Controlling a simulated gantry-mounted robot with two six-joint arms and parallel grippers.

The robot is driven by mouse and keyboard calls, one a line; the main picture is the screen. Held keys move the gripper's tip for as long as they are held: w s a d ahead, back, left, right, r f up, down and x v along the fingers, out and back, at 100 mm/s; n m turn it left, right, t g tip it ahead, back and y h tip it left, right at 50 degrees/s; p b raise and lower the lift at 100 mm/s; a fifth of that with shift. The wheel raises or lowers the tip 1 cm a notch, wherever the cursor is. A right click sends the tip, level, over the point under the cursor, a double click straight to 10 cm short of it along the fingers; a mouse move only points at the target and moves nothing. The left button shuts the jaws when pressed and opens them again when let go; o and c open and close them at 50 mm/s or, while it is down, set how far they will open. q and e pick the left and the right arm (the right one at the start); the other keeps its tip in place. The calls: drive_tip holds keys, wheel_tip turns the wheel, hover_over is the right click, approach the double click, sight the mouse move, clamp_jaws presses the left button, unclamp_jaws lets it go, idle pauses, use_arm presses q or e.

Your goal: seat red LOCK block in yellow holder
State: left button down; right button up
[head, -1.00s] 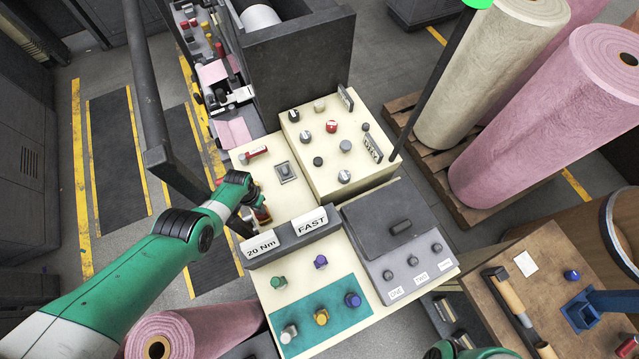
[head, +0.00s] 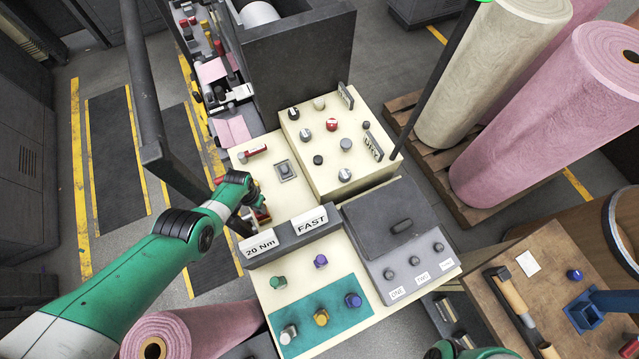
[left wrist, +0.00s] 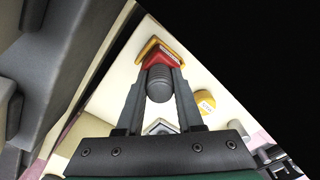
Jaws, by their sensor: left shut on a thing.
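The red block (left wrist: 157,60) with a grey ribbed knob (left wrist: 159,84) shows in the left wrist view. My left gripper (left wrist: 160,76) is shut on it, one finger on each side of the knob. The yellow holder (left wrist: 176,47) shows as a rim around the red block's far edges. I cannot tell how deep the block sits in it. In the head view my left gripper (head: 256,213) is at the left edge of the cream panel, beside the 20 Nm plate, and mostly hides the block and holder.
The 20 Nm and FAST plates (head: 285,236) stand close to the left gripper's right. A red labelled piece (head: 254,153) and a grey switch (head: 286,170) lie behind it. A dark upright post (head: 147,90) stands to the left. A yellow disc (left wrist: 205,102) is near the left fingers.

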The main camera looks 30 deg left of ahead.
use_arm(q)
drive_tip(key=shift+c, duration=2.3)
unclamp_jaws()
drive_tip(key=shift+r, duration=0.1)
